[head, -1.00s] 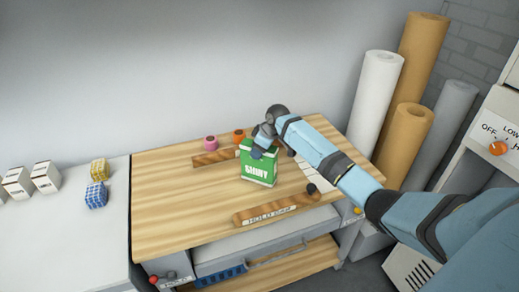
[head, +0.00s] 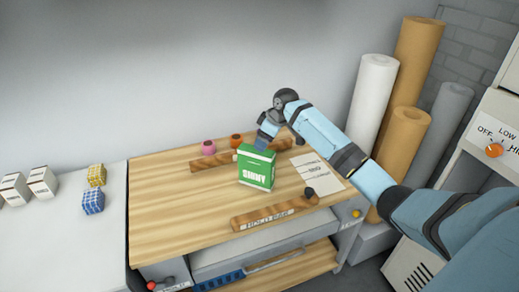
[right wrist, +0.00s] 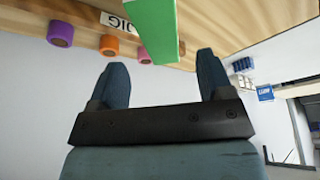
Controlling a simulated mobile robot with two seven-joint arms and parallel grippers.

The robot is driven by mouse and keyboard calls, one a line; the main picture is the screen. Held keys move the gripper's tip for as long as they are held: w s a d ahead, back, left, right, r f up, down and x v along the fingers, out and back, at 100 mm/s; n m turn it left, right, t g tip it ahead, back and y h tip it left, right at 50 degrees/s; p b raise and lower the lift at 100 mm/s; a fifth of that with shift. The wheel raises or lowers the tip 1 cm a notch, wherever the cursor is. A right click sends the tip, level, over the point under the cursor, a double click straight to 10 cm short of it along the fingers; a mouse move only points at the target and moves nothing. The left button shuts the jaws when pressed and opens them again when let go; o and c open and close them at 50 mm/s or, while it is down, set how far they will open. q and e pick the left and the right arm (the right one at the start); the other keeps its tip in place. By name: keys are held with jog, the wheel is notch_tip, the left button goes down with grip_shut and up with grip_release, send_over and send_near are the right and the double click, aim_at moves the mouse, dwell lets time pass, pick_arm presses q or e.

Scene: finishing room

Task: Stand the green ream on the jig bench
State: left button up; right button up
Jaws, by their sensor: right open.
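The green ream (head: 258,170) stands upright on the wooden top of the jig bench (head: 165,205), its lettered face toward me. My right gripper (head: 262,143) is open just above and behind the ream's top edge, with the arm reaching in from the right. In the right wrist view, the ream's green narrow side (right wrist: 155,30) lies ahead of and between the two spread fingertips (right wrist: 162,62), with visible room on both sides. The ream touches neither finger there. My left gripper is not in view.
A wooden bar (head: 275,212) lies along the bench front, with a dark knob (head: 309,192) nearby. Pink (head: 208,147) and orange (head: 236,140) rolls stand behind the ream. A paper sheet (head: 318,170) lies at right. The bench's left part is clear. Tall rolls (head: 372,105) stand beyond.

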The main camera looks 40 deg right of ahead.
jog(key=v, duration=0.4)
jog(key=shift+r, duration=0.1)
dwell(0.4)
